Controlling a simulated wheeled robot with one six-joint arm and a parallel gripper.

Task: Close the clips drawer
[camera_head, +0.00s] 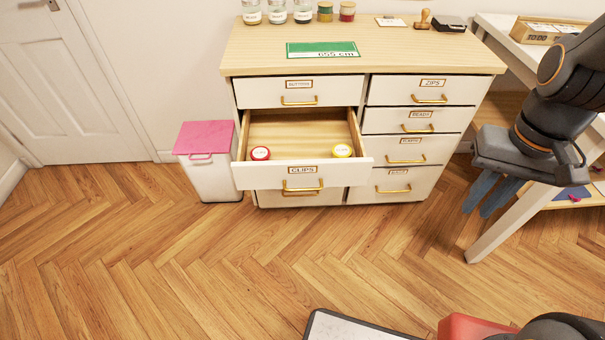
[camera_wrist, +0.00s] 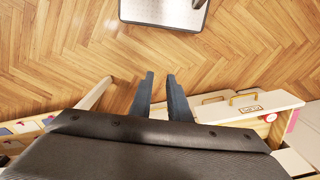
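The clips drawer (camera_head: 232,177) is pulled out on the left side of the white dresser in the head view. Its front has a gold handle (camera_head: 302,185) below a "CLIPS" label. My gripper (camera_head: 477,212) is to the right of the dresser, apart from the drawer, fingers pointing down. In the wrist view my gripper (camera_wrist: 160,74) has a gap between its fingers and holds nothing. The drawer front (camera_wrist: 275,107) shows at right there.
The dresser top (camera_head: 400,55) holds jars, a green card and a stamp. A pink-lidded bin (camera_head: 213,172) stands left of the open drawer. A white table (camera_head: 480,238) stands at right, its leg close to my gripper. The wooden floor (camera_head: 230,270) before the dresser is clear.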

